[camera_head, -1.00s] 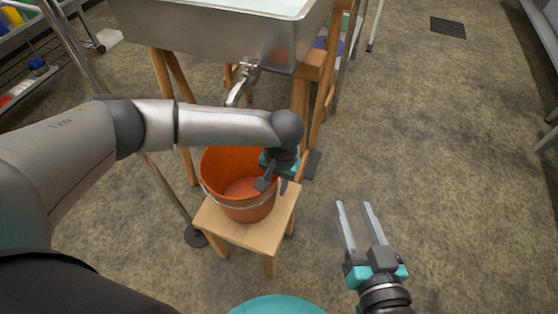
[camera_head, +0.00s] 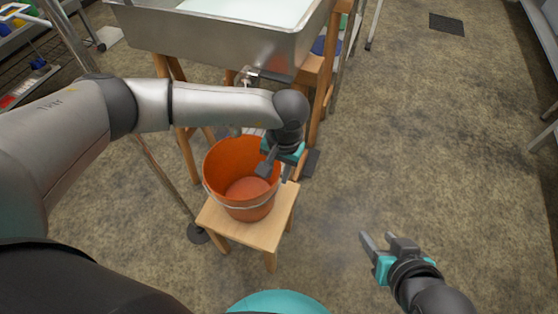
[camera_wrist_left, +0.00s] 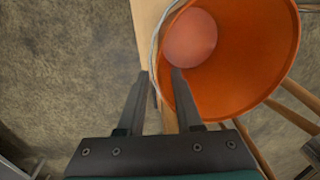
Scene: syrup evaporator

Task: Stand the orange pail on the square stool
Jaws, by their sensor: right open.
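The orange pail (camera_head: 228,172) stands upright on the square wooden stool (camera_head: 250,233), below the spout of the metal pan. Its wire handle hangs down along the near side. The pail's open mouth also shows in the left wrist view (camera_wrist_left: 250,60). My left gripper (camera_head: 275,174) is open at the pail's right rim. In the left wrist view its fingers (camera_wrist_left: 160,74) are apart, one over the pail's mouth and one outside; whether they touch the rim I cannot tell. My right gripper (camera_head: 377,236) is open and empty over the floor at the right.
The metal evaporator pan (camera_head: 215,38) on wooden legs stands behind the stool, with its spout (camera_head: 245,78) above the pail. A metal pole (camera_head: 150,165) stands left of the stool. The floor at the right is clear.

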